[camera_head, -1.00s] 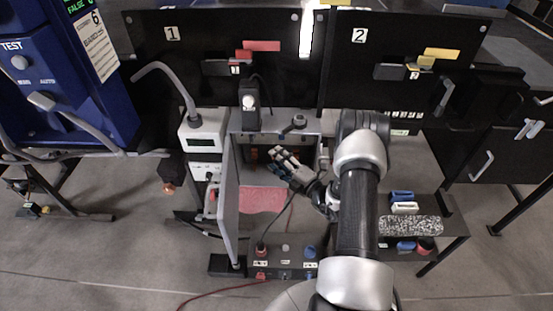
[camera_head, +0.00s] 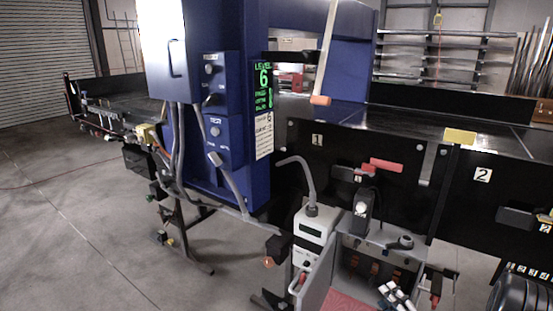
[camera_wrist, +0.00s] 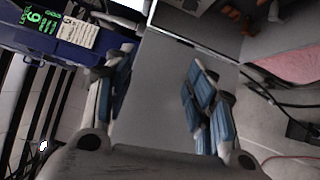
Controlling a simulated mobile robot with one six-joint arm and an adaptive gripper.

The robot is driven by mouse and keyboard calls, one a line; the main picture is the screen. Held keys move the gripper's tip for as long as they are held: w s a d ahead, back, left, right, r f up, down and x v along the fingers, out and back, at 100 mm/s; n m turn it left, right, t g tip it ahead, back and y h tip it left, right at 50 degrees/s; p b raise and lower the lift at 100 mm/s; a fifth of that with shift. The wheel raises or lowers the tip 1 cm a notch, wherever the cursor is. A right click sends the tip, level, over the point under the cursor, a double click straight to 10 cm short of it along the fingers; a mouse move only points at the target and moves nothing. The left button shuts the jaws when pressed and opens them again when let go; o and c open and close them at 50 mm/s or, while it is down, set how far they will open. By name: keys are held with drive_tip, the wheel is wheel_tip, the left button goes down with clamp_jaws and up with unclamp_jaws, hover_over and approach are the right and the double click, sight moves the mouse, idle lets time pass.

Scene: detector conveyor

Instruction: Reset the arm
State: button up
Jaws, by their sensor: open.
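My gripper (camera_wrist: 158,92) shows in the wrist view with its two blue-padded fingers spread wide apart and nothing between them. A grey panel (camera_wrist: 160,110) lies behind the gap between the fingers; I cannot tell how far off it is.
The blue detector (camera_head: 235,160) with a green "LEVEL 6" display (camera_head: 263,85) stands left of the black conveyor panels marked 1 (camera_head: 350,155) and 2 (camera_head: 480,200). A white meter (camera_head: 312,228) with a grey hose stands beside the cabinet. Open floor (camera_head: 90,220) lies at left.

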drive_tip(key=s+a+r+n+g+y, duration=0.2)
drive_tip(key=a+r+n+g+y, duration=0.25)
drive_tip(key=a+r+n, duration=0.4)
drive_tip(key=s+a+r+n+g+y, duration=0.25)
drive_tip(key=a+r+n+g, duration=0.25)
drive_tip(key=a+r+n, duration=0.4)
drive_tip(key=s+a+r+n+g, duration=0.1)
drive_tip(key=s+a+n+g, duration=0.2)
drive_tip(key=s+a+n, duration=0.35)
drive_tip(key=s+a+r+n+g+h, duration=0.15)
drive_tip(key=s+n+h, duration=0.25)
drive_tip(key=s+n, duration=0.45)
drive_tip(key=s+r+n+g+h, duration=0.2)
drive_tip(key=s+n+h, duration=0.3)
drive_tip(key=s+n, duration=0.35)
drive_tip(key=s+d+r+n+t+h, duration=0.2)
drive_tip(key=s+d+n+t+h, duration=0.1)
drive_tip(key=d+n, duration=0.3)
drive_tip(key=shift+s+d+r+n+t+h, duration=0.2)
drive_tip(key=shift+s+r+n+t+h, duration=0.1)
drive_tip(key=shift+s+n+h, duration=0.35)
drive_tip(key=shift+w, duration=0.1)
